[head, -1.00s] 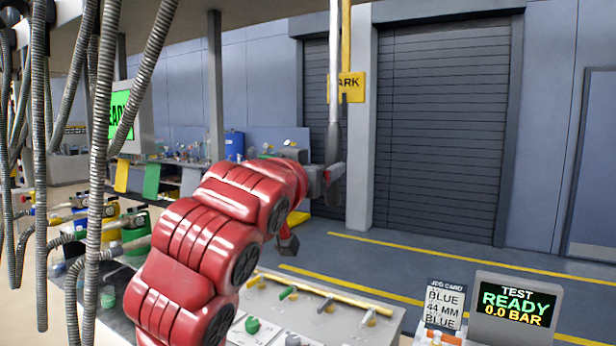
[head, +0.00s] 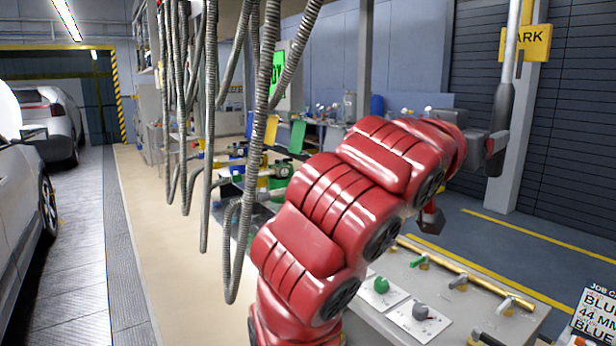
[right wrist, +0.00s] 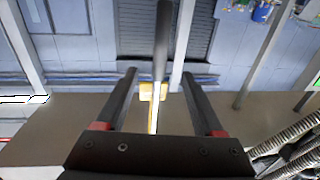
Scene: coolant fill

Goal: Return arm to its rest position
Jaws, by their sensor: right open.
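My red right arm rises from the bottom of the head view. Its dark right gripper (head: 495,150) is at the upper right, beside the dark lower end of a hanging pole (head: 512,50). In the right wrist view the two fingers of the gripper (right wrist: 157,76) are apart. The dark end of the pole (right wrist: 162,45) shows between them in the picture, with visible gaps on both sides. I cannot tell its depth relative to the fingertips. My left gripper is not in view.
A console with a green knob (head: 381,285) and a grey knob (head: 420,312) lies below my arm. Grey hoses (head: 209,150) hang left of it. Cars (head: 22,215) stand at the far left. A job card (head: 592,314) is at the lower right. The tan floor is clear.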

